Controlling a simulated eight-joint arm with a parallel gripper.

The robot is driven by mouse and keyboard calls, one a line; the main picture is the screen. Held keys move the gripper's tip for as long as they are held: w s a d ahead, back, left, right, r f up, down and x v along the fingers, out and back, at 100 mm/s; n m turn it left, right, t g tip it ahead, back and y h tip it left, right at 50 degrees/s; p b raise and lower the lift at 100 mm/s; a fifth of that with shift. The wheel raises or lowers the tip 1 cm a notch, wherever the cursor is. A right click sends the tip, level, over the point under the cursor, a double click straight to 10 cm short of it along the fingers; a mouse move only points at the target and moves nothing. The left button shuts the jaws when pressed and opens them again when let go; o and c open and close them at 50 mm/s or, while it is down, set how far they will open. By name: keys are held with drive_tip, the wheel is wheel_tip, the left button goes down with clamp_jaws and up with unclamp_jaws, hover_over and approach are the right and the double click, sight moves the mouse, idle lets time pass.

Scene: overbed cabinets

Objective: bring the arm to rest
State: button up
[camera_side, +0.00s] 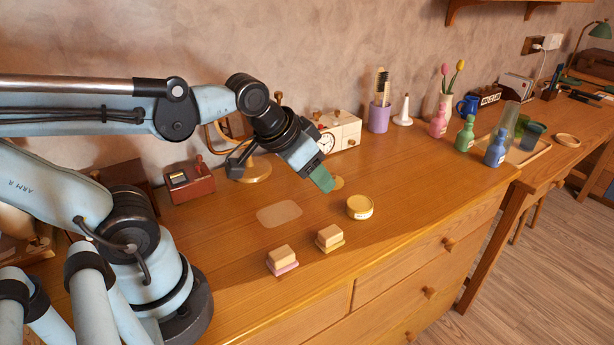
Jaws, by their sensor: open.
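My gripper (321,178) has green fingertips and hangs above the wooden dresser top (225,245), near its middle. It is open and I see nothing held in it. My arm comes in from the left and bends downward at the wrist. Below and right of the gripper is a round cream-lidded tin (360,206). A pale flat patch (279,214) lies to the lower left of the gripper.
Two small blocks, one on a pink base (282,261) and one on a yellow base (329,238), sit near the front edge. A red-brown box (189,183), white clock (338,131) and purple cup (379,116) stand along the wall. Coloured bottles (465,134) stand at right.

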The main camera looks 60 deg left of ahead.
drive_tip(key=shift+s+d+f, duration=0.25)
drive_tip(key=shift+s+f, duration=0.15)
drive_tip(key=shift+s, duration=0.05)
